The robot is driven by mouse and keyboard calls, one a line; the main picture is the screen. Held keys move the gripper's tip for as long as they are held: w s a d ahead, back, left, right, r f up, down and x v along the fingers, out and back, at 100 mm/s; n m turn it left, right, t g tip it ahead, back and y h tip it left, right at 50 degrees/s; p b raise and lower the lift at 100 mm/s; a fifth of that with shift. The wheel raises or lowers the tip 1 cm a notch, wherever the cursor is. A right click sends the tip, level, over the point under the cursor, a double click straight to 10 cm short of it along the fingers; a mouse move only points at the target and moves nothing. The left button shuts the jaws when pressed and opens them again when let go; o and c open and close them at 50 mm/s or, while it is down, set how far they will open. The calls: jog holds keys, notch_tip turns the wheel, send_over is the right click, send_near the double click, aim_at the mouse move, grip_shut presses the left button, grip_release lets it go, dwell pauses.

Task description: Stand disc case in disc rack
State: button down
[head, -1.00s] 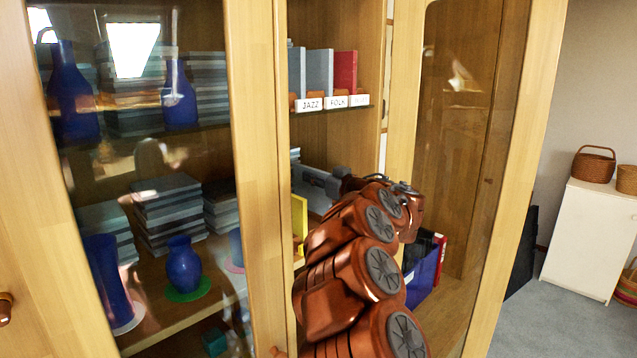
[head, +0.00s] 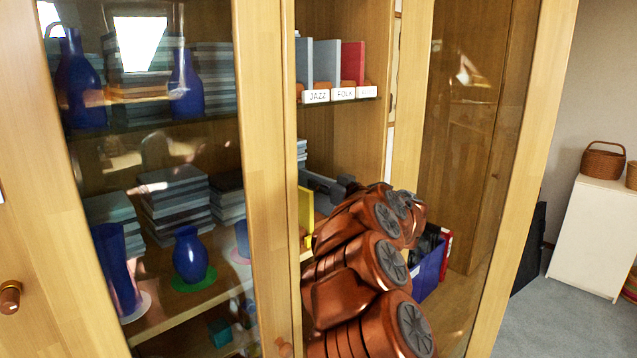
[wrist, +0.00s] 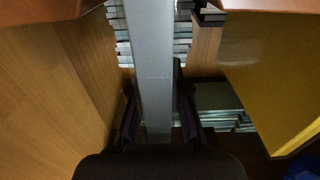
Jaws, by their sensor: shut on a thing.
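My gripper (wrist: 157,110) is shut on a grey disc case (wrist: 154,60), which runs upright through the middle of the wrist view. In the head view my gripper (head: 343,186) is inside the open cabinet, below the labelled shelf, and the grey case (head: 316,182) shows only in part at its left. On the shelf above, two grey-blue cases and a red case (head: 352,64) stand upright behind labels reading JAZZ (head: 317,97), FOLK (head: 343,94) and a third I cannot read. I cannot tell for sure which part is the disc rack.
A yellow panel (head: 306,212) stands close by, and shows at the right in the wrist view (wrist: 270,75). Stacked cases (wrist: 124,40) lie behind the held case. A blue box (head: 430,268) is right of my arm. Glass doors with wooden frames (head: 262,170) flank the opening.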

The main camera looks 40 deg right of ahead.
dwell(0.3)
jog(key=c, duration=1.1)
grip_release()
jog(key=shift+o, duration=0.2)
jog(key=shift+s, duration=0.1)
jog(key=s, duration=1.2)
jog(key=shift+a, duration=0.15)
jog(key=shift+w, duration=0.1)
